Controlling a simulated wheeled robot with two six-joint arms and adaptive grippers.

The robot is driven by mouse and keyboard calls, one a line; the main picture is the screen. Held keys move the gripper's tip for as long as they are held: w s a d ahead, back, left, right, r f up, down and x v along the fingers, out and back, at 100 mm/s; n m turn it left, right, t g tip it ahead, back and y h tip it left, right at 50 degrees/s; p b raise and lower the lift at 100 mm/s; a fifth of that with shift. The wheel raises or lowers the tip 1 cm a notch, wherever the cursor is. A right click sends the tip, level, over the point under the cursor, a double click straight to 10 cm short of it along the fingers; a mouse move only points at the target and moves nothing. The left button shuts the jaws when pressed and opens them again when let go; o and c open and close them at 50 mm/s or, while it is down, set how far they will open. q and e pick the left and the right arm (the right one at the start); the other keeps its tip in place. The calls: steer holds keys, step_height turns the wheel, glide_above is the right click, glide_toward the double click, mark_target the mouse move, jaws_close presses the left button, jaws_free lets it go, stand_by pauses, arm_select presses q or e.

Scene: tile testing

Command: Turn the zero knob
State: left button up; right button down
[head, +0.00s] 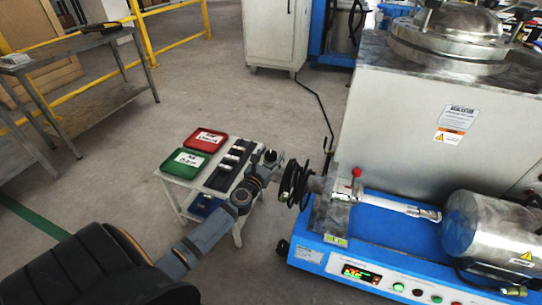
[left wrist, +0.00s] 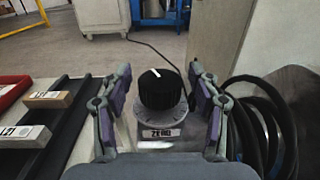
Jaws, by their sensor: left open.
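The zero knob (left wrist: 160,92) is a black ribbed cap with a white pointer line, on a round grey dial. A label reading ZERO (left wrist: 162,133) is in front of it. The white line points away from me, tilted slightly left. My left gripper (head: 268,160) is over the right side of the small table in the head view. In the left wrist view its fingers stand open on both sides of the knob, with a visible gap on each side. In the head view I cannot clearly make out the knob by the gripper. My right gripper is not in view.
The small white table (head: 165,178) holds a red tray (head: 206,140), a green tray (head: 184,163), a black rack (head: 228,170) with blocks and a blue bin (head: 204,206). Black coiled hoses (head: 293,185) and the blue-based machine (head: 325,262) stand close on the right.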

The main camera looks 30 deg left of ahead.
arm_select(q)
steer(key=c, duration=1.2)
steer(key=shift+y, duration=0.3)
